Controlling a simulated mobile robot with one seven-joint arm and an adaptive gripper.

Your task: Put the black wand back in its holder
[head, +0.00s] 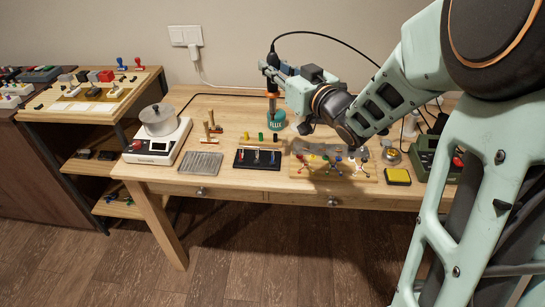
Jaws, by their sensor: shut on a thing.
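The black wand (272,60) is in my gripper (270,70), near the back of the table. It stands roughly upright, with its cable rising from the top and looping to the right behind my arm. Its lower end (273,105) points down at the teal FLUX tin (277,119); I cannot tell whether it touches the tin or is above it. My gripper is shut around the wand's upper part. A green station (425,153) stands at the right of the table, partly hidden by my arm. I cannot make out the wand's holder clearly.
A white hotplate with a pot (158,121) stands at the table's left. A grey ribbed tray (201,162), a black tray (257,159), a wooden board with coloured parts (330,172) and a yellow pad (398,176) line the front. The front left strip is clear.

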